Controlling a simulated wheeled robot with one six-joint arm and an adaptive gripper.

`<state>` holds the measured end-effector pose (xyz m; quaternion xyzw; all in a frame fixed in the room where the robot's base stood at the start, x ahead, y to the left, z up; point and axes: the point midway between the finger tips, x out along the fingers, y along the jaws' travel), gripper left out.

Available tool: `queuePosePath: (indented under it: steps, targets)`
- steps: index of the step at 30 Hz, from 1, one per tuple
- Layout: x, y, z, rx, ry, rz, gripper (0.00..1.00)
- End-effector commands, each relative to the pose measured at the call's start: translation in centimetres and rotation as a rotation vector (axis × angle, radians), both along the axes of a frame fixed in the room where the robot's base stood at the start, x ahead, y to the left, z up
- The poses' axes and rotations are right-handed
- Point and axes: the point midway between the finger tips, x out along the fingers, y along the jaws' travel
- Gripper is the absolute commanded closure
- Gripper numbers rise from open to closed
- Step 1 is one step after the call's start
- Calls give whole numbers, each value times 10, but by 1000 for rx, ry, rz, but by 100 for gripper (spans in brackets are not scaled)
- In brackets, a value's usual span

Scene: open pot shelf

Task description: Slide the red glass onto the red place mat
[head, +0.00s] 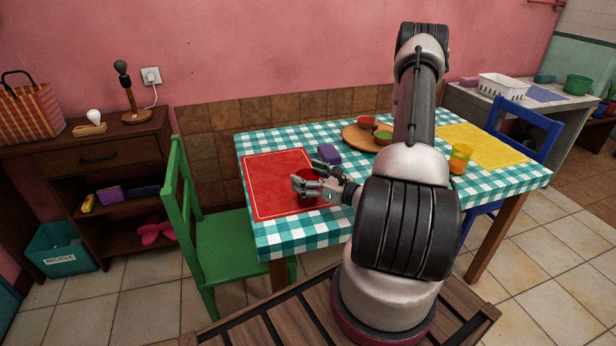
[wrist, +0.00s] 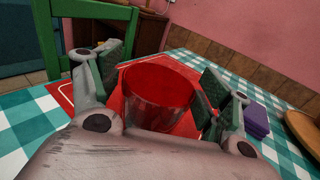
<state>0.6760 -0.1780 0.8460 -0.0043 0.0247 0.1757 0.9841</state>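The red glass (wrist: 160,95) is upright and see-through, between the two fingers of my gripper (wrist: 160,85) in the wrist view. The finger pads are close on both sides of it; I cannot tell whether both touch. In the head view my gripper (head: 314,187) is low over the right part of the red place mat (head: 265,184) and largely hides the glass. The mat also shows beyond the glass in the wrist view (wrist: 67,92). The glass's base is hidden, so I cannot tell whether it stands fully on the mat.
A purple block (head: 329,153) lies just behind my gripper. A round wooden tray (head: 358,140) with small bowls is farther back. An orange-yellow glass (head: 460,158) stands to the right near a yellow mat (head: 490,147). A green chair (head: 225,245) is at the table's left end.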

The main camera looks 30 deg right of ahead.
Motion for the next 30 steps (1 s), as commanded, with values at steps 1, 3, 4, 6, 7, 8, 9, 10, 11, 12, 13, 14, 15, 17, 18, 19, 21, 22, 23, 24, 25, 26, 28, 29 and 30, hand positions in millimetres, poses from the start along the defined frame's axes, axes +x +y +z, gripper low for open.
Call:
queuePosePath:
  steps: [1, 3, 4, 6, 7, 8, 9, 10, 11, 12, 13, 14, 15, 17, 18, 19, 21, 22, 23, 24, 25, 26, 28, 29, 30]
  targets:
    - [0, 0, 0, 0, 0, 0, 13]
    - [0, 0, 0, 0, 0, 0, 13]
    - [0, 0, 0, 0, 0, 0, 13]
    - [0, 0, 0, 0, 0, 0, 13]
    - [0, 0, 0, 0, 0, 0, 13]
    - [0, 0, 0, 0, 0, 0, 13]
    - [0, 0, 0, 0, 0, 0, 13]
    - [0, 0, 1, 0, 0, 0, 13]
    - [0, 0, 2, -1, 0, 0, 13]
    - [0, 0, 4, -2, -2, 0, 13]
    - [0, 0, 6, -2, -2, 0, 13]
    - [0, -1, 9, -2, -2, 0, 13]
    - [1, -1, 15, -3, -3, 0, 13]
    - [0, 0, 26, -3, -3, 0, 13]
    - [0, -1, 33, -4, -4, 0, 13]
    - [1, -1, 39, -5, -5, 0, 13]
    - [0, 0, 53, -5, -3, 0, 13]
    - [0, -1, 59, -5, -4, 0, 13]
    - [1, -1, 64, -5, -4, 0, 13]
    - [0, 0, 71, -4, -4, 0, 13]
    - [0, 0, 75, -3, -3, 0, 13]
    - [0, 0, 79, -4, -4, 0, 13]
    - [0, 0, 88, -2, -2, 0, 13]
    - [0, 0, 91, -3, -2, 0, 13]
    - [0, 0, 94, -3, -1, 0, 13]
